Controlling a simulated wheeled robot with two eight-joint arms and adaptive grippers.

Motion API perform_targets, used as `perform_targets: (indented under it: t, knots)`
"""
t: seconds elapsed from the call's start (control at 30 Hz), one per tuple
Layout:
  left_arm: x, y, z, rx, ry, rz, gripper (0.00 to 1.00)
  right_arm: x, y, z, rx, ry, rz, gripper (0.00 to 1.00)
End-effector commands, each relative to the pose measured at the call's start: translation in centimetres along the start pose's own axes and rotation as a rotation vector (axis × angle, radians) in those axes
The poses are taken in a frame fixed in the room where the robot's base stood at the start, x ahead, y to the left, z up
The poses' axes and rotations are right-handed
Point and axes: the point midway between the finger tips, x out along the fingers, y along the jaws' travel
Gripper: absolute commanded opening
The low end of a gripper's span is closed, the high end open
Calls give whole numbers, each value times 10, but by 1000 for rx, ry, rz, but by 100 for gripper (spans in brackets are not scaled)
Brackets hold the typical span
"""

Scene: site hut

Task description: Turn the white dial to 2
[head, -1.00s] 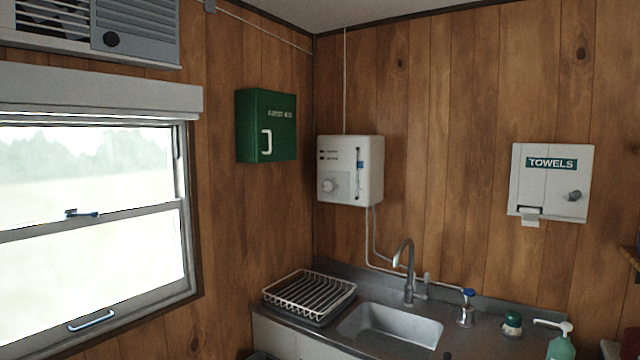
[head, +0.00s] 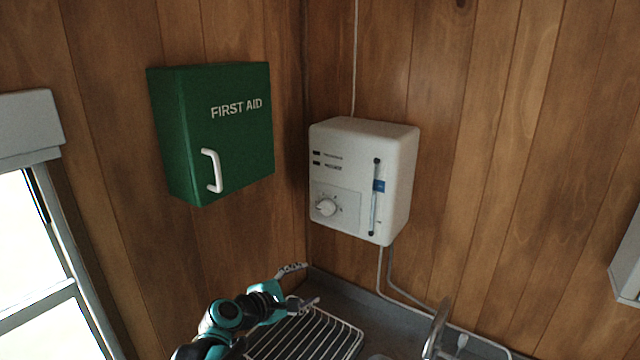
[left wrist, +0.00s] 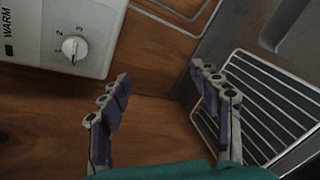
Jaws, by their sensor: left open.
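The white dial (head: 326,207) is a small round knob on the lower left front of the white water heater (head: 350,150). The dial also shows at the upper left of the left wrist view (left wrist: 74,47), with the numbers 1, 2 and 3 around it. I cannot tell for sure which number it points to. My left gripper (head: 309,284) is below the heater, above the dish rack, with its fingers apart and nothing between them. In the left wrist view, the open fingers (left wrist: 160,75) are apart from the dial, which lies up and left of them. My right gripper is not in view.
A green first aid box (head: 235,150) with a white handle hangs left of the heater. A wire dish rack (head: 335,335) lies under my left gripper. A tap (head: 437,330) and pipes stand at the lower right. The space before the heater is clear.

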Motion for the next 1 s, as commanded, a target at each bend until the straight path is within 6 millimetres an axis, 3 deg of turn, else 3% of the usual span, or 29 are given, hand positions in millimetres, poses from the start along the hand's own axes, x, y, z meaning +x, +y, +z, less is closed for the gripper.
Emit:
perform_targets:
  t: [0.03,0.1,0.2,0.3,0.5,1.0]
  knots:
    - [7,39,15,-136,-37,39,63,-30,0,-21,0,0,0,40]
    - [20,71,20,-328,-92,88,63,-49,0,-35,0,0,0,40]
    - [35,105,23,-565,-164,139,63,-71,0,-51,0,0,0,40]
    - [44,127,21,-744,-223,172,63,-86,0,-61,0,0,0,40]
    - [55,143,17,-911,-280,195,63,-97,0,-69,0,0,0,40]
    - [121,162,27,-920,-283,196,63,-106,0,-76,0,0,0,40]
